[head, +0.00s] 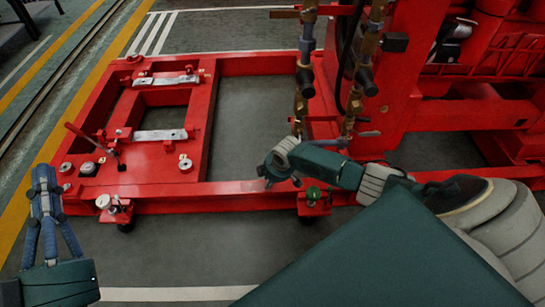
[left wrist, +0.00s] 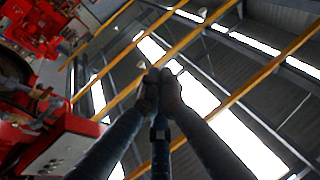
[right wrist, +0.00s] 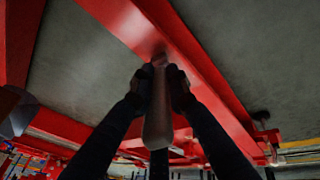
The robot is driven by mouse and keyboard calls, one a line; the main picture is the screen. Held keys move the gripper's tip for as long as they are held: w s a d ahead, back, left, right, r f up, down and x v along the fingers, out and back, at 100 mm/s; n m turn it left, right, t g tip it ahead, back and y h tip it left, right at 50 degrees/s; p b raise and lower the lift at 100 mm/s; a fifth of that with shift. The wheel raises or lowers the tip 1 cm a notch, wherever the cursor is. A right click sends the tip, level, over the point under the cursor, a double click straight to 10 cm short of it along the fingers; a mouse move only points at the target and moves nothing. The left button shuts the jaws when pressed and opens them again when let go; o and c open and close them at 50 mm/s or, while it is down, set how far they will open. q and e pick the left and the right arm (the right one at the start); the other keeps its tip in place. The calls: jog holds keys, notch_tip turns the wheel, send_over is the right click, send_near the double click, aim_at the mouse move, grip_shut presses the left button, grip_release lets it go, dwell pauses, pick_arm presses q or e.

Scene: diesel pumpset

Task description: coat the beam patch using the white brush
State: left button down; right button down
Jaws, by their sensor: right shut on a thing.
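My right gripper (head: 270,172) is over the front red beam (head: 232,190) of the pumpset frame in the head view. In the right wrist view my right gripper (right wrist: 160,82) is shut on the white brush (right wrist: 157,122), a pale, long body between the fingers. The brush's far end points at the red beam (right wrist: 205,75); I cannot tell whether it touches. A dull, darker smudge shows on the beam by that end; the patch's outline is not clear. My left gripper (head: 44,178) is at the lower left, off the frame, with its fingertips together and empty in the left wrist view (left wrist: 160,88).
Brass pipes and valves (head: 302,85) rise behind my right gripper. A red lever (head: 92,142) stands on the frame's left part. Small fittings (head: 117,208) and (head: 314,200) stick out along the front edge. Grey floor (head: 180,250) lies clear in front.

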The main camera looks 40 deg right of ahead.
jog(key=shift+w+a, duration=0.3)
jog(key=shift+a, duration=0.15)
jog(key=shift+w+a, duration=0.15)
jog(key=shift+a, duration=0.1)
jog(key=shift+w+a, duration=0.3)
jog(key=shift+a, duration=0.25)
jog(key=shift+w+a, duration=0.1)
jog(key=shift+a, duration=0.15)
pick_arm(q)
jog(key=shift+s+d+r+h, duration=0.1)
jog(key=shift+r+h, duration=0.2)
jog(key=shift+r, duration=0.1)
pick_arm(e)
jog(key=shift+w+a, duration=0.25)
jog(key=shift+a, duration=0.05)
jog(key=shift+w+a, duration=0.1)
jog(key=shift+a, duration=0.05)
jog(key=shift+w+a+b, duration=0.3)
jog(key=shift+w+a, duration=0.05)
jog(key=shift+a, duration=0.25)
jog(key=shift+w+a, duration=0.3)
jog(key=shift+a, duration=0.15)
pick_arm(q)
jog(key=shift+s+r+t, duration=0.3)
jog(key=shift+r+t, duration=0.1)
jog(key=shift+r, duration=0.1)
jog(key=shift+s+r+t, duration=0.3)
jog(key=shift+r+t, duration=0.1)
jog(key=shift+r, duration=0.1)
